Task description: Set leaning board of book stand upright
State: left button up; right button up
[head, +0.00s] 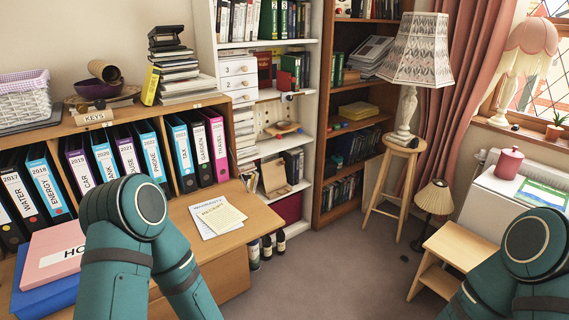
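A small light-wood piece that looks like the book stand (275,179) sits on a lower shelf of the white bookcase, near the middle of the view. Its board appears tilted, with a flatter wooden part at its foot. It is small at this distance, so the exact angle and any hinge cannot be made out. Only my two teal arms show, at the bottom left and bottom right. Both grippers are outside the picture, and nothing of mine touches the stand.
The white bookcase (207,35) stands beside a brown bookcase (325,112). A wooden desk (245,222) with papers lies in front at left, with bottles (267,247) beside it. A lamp stands on a stool (398,150) at right. Carpet (345,265) in the middle is clear.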

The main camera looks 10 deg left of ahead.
aim_at(273, 172)
jog(key=i+l, duration=0.15)
jog(key=i, duration=0.75)
jog(key=i+l+z, duration=0.1)
jog(key=i, duration=0.8)
jog(key=i+l, duration=0.15)
jog(key=i, duration=0.8)
jog(key=i+j, duration=0.5)
jog(key=i, duration=0.25)
